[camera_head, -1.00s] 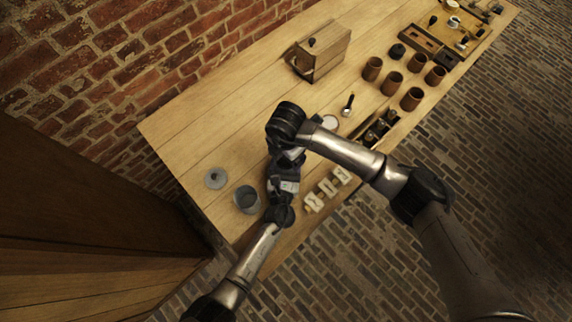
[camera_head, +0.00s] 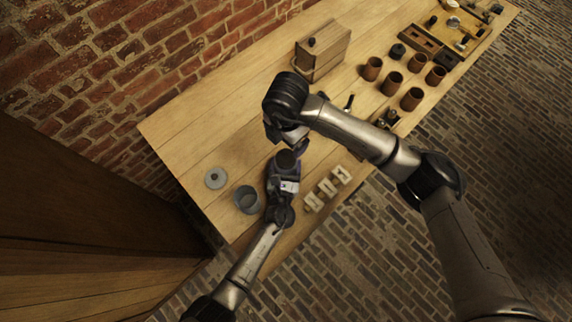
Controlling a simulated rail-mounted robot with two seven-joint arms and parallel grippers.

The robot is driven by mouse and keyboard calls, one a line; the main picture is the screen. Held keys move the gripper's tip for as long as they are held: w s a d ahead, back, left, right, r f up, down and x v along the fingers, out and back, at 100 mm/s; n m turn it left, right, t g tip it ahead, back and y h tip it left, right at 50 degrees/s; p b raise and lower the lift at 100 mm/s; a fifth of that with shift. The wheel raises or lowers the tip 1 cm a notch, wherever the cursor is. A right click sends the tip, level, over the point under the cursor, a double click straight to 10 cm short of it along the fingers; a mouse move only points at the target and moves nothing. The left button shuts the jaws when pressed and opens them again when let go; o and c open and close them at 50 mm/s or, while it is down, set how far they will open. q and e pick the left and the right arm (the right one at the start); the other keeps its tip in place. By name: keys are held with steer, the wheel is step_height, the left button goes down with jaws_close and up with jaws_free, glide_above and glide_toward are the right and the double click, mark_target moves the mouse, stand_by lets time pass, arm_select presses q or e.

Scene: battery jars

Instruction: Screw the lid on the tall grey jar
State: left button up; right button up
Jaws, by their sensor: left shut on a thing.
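My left gripper (camera_head: 284,170) is shut around a dark grey round jar (camera_head: 286,158), seen from above with a dark round top; I cannot tell its height. My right gripper (camera_head: 299,145) hangs just behind and above that jar, and it looks apart from it. Its fingers are mostly hidden by its own wrist, so whether it holds a lid cannot be seen. A second, lighter grey jar (camera_head: 246,199) stands open to the left of my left gripper. A flat grey lid (camera_head: 215,178) with a small knob lies on the table behind and left of that jar.
Several pale blocks (camera_head: 327,186) stand right of my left gripper near the front edge. A wooden box (camera_head: 322,50) with a knob, several brown cups (camera_head: 393,83) and a tool tray (camera_head: 440,47) are further back. The table (camera_head: 205,130) is clear at the back left.

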arm_select(q)
steer(key=o, duration=1.7)
steer(key=shift+o, duration=0.2)
steer(key=shift+s, duration=0.1)
steer(key=s, duration=0.4)
steer(key=s+a, duration=0.1)
steer(key=s, duration=0.8)
steer(key=shift+s+a, duration=0.25)
steer(key=shift+a, duration=0.1)
